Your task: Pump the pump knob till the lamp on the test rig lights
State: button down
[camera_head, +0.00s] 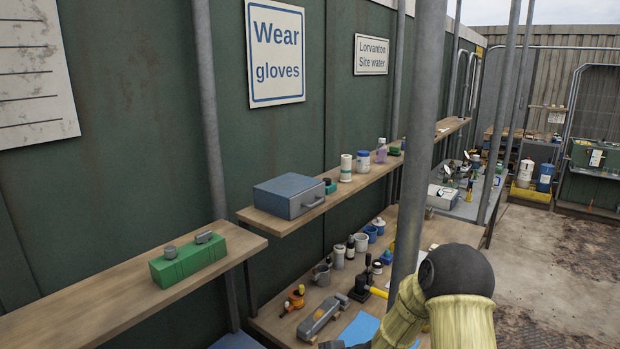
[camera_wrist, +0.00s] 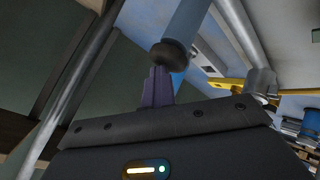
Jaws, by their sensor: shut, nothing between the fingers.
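My gripper (camera_wrist: 158,72) shows in the wrist view as purple fingers, shut together and empty. A dark rounded knob (camera_wrist: 170,56) on the end of a blue-grey rod is right at the fingertips. I cannot tell whether they touch it, or whether it is the pump knob. In the head view a small black device with an upright black knob (camera_head: 368,262) stands on the lower bench beside a yellow handle (camera_head: 378,292). My arm covers the lower right there, and my fingers cannot be made out. I cannot pick out the test rig's lamp or whether it is lit.
The lower bench holds a grey device (camera_head: 320,317), an orange fitting (camera_head: 296,298), a blue sheet (camera_head: 359,329) and several cups and jars. A shelf above carries a blue-grey case (camera_head: 289,196). A grey upright pole (camera_head: 418,140) stands close to my arm.

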jog(key=f, duration=0.1)
jog(key=s+f, duration=0.1)
jog(key=d+f, duration=0.1)
jog(key=shift+s+g, duration=0.2)
jog(key=shift+g, duration=0.1)
jog(key=shift+h, duration=0.3)
jog(key=r+p, duration=0.1)
jog(key=w+r+p, duration=0.1)
jog(key=p, duration=0.1)
jog(key=r+p, duration=0.1)
jog(key=shift+w+a+r, duration=0.2)
jog(key=shift+a+r, duration=0.1)
jog(key=shift+r, duration=0.1)
notch_tip(320, 180, up, 2)
jog(key=shift+d+r+p, duration=0.1)
jog(key=shift+p, duration=0.85)
jog(key=shift+w+a, duration=0.15)
jog(key=shift+a, duration=0.05)
